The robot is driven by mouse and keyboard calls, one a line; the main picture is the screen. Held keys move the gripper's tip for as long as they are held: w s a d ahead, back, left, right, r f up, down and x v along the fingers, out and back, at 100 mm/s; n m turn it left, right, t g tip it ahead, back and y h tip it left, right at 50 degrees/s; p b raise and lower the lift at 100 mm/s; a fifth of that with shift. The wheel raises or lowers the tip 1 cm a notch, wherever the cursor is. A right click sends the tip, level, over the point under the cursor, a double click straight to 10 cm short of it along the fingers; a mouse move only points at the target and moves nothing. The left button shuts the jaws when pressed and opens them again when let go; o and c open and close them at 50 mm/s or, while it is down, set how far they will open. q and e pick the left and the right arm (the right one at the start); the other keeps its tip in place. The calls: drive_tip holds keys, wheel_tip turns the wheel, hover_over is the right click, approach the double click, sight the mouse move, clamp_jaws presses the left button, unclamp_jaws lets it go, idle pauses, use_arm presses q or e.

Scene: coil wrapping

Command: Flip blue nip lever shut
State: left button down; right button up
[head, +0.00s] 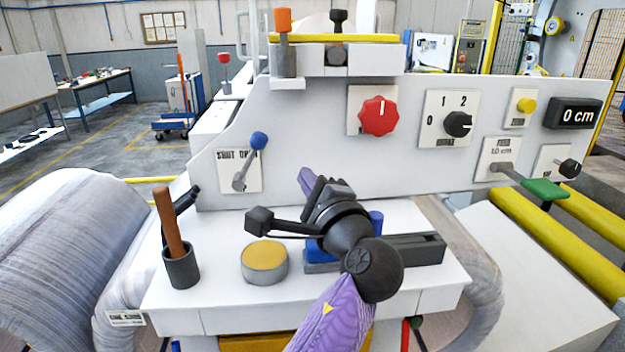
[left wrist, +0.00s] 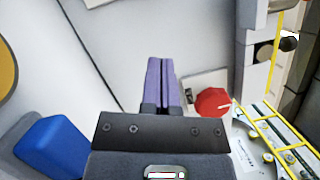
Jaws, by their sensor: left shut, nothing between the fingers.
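The nip lever (head: 248,162) is a grey arm with a blue ball on its end, on a white plate of the machine's front panel. The plate is marked SHUT on its left and OPEN on its right. The lever tilts up to the right, toward OPEN. My left gripper (head: 305,181) is just right of the lever and lower than its ball, apart from it in the picture. In the left wrist view its purple fingers (left wrist: 162,82) are together and empty, in front of the white panel. The lever is not clear in that view. My right gripper is not in view.
A red knob (head: 378,116) and a black selector (head: 458,124) are on the panel to the right. On the ledge below stand a grey cup (head: 181,269) with a brown-handled tool and a round yellow-topped tin (head: 264,264). A blue block (left wrist: 50,146) is beneath my arm.

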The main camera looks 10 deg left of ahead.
sight(249, 161)
use_arm(q)
drive_tip(key=w+a+p, duration=0.1)
drive_tip(key=a, duration=0.1)
drive_tip(key=w+a+r+p, duration=0.1)
drive_tip(key=w+a, duration=0.1)
drive_tip(key=w+a+r+p, duration=0.1)
drive_tip(key=a, duration=0.1)
drive_tip(key=shift+w+a, duration=0.1)
drive_tip(key=shift+w, duration=0.2)
